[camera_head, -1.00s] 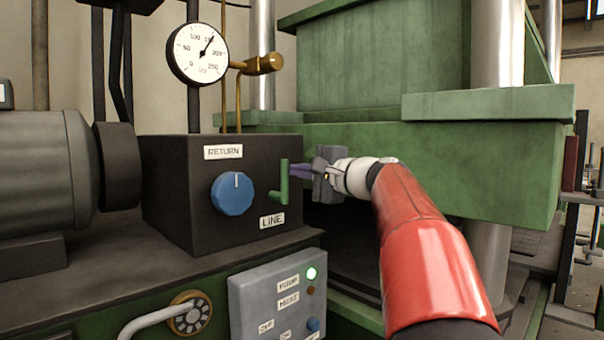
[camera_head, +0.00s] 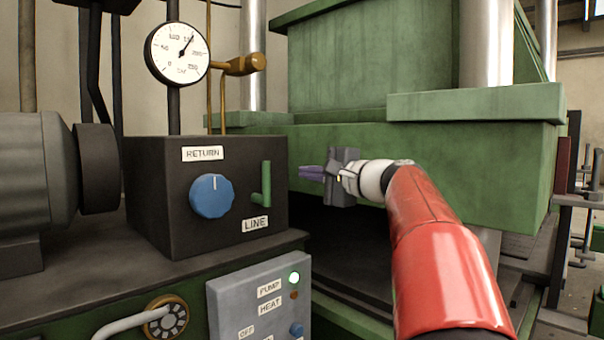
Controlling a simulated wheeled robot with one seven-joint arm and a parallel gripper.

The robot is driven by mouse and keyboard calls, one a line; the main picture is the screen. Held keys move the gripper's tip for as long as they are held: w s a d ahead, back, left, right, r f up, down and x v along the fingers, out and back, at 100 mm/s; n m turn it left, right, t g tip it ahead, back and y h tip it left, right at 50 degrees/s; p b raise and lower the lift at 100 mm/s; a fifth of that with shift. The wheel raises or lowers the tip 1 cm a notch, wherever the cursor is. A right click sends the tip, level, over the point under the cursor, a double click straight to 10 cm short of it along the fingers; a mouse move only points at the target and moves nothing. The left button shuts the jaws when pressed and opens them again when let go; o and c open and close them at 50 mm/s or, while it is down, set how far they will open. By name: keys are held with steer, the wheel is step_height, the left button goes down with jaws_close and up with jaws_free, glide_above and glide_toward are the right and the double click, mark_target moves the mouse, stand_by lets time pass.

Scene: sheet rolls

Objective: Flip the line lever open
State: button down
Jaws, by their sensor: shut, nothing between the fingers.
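The line lever (camera_head: 266,184) is a green handle on the right part of the front of a dark box (camera_head: 160,225). Its long part stands upright, with a short foot to the left at its lower end. The LINE label (camera_head: 255,224) is just below it. My gripper (camera_head: 304,173) is to the right of the lever, its purple fingers pointing left and closed together with nothing held. A gap shows between the fingertips and the lever in the picture; the depth between them is hard to tell.
A blue RETURN knob (camera_head: 212,196) is left of the lever. A pressure gauge (camera_head: 177,53) and brass valve (camera_head: 243,65) are above the box. A grey panel (camera_head: 235,300) with PUMP and HEAT lights is below. The green press (camera_head: 450,160) stands behind my arm.

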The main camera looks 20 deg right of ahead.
steer(key=v, duration=0.6)
steer(key=shift+s, duration=0.3)
steer(key=shift+d, duration=0.15)
steer(key=s+a+f+n+g+h+p, duration=0.1)
steer(key=s+a+f+n+g+p, duration=0.25)
steer(key=s+a+f, duration=0.45)
steer(key=s+a+f+n+g+h+p, duration=0.1)
steer(key=s+a+f+n+g+p, duration=0.3)
steer(key=a, duration=0.5)
steer(key=s+a+f+n+g+h+p, duration=0.1)
steer(key=s+f+n+g+h+p, duration=0.2)
steer(key=s+f+n, duration=0.4)
steer(key=s+f+h+p, duration=0.1)
steer(key=s+f+h, duration=0.1)
steer(key=s+f, duration=0.3)
steer(key=shift+f, duration=0.2)
steer(key=shift+s+g, duration=0.1)
steer(key=shift+g, duration=0.15)
